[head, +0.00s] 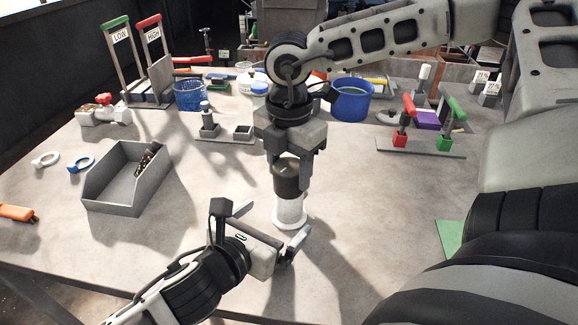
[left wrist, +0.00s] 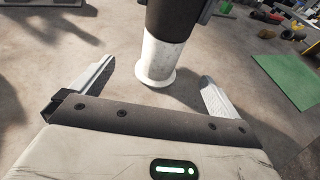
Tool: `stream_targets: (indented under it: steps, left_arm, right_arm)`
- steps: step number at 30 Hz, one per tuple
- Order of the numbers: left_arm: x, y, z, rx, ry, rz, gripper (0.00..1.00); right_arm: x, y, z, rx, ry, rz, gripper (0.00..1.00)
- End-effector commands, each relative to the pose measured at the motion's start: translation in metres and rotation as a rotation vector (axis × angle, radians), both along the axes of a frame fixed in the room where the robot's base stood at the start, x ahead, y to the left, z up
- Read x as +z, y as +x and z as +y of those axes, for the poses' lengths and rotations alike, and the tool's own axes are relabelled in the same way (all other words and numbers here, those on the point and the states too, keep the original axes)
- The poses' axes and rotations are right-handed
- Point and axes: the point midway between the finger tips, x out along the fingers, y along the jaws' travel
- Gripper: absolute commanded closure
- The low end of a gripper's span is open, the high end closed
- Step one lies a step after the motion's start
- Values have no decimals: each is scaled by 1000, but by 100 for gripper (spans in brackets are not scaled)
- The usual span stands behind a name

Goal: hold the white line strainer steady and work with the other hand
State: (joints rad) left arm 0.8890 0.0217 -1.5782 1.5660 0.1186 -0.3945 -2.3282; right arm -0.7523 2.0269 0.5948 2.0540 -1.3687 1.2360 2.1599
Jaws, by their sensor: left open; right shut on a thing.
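The white line strainer (head: 290,210) stands upright near the middle of the table, with a white body, a round foot and a dark upper part (head: 288,180). My right gripper (head: 291,168) comes down from above and is shut on that dark upper part. My left gripper (head: 272,226) is open and low beside the strainer, on its near side. In the left wrist view, the strainer's white body (left wrist: 161,58) shows ahead between the two open fingers (left wrist: 152,88), with no finger touching it. The top of the strainer is hidden in that view.
A grey open bin (head: 112,205) with small dark parts stands at the left. A blue basket (head: 189,95), a blue tub (head: 350,100) and a stand with red and green handles (head: 421,147) are farther back. A green mat (head: 449,240) lies at the right. Table around the strainer's foot is clear.

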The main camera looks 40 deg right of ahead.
Motion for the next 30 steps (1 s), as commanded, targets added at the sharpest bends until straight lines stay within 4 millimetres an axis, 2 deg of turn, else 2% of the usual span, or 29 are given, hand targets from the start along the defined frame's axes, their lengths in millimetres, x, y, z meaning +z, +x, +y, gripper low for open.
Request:
stream_targets:
  steps: [6,12,18,26,27,30]
  left_arm:
    - [-9,9,-31,0,0,1,0]
    - [-16,15,-51,1,-1,2,0]
    - [-19,18,-60,0,-2,3,0]
    - [-19,18,-60,1,-2,2,0]
    - [-19,18,-60,1,-2,2,3]
    - [-19,18,-60,1,-2,2,31]
  right_arm:
    - [0,0,0,0,0,0,71]
    - [0,0,0,0,0,0,71]
    - [0,0,0,0,0,0,71]
    - [0,0,0,0,0,0,71]
    - [0,0,0,0,0,0,71]
    - [0,0,0,0,0,0,71]
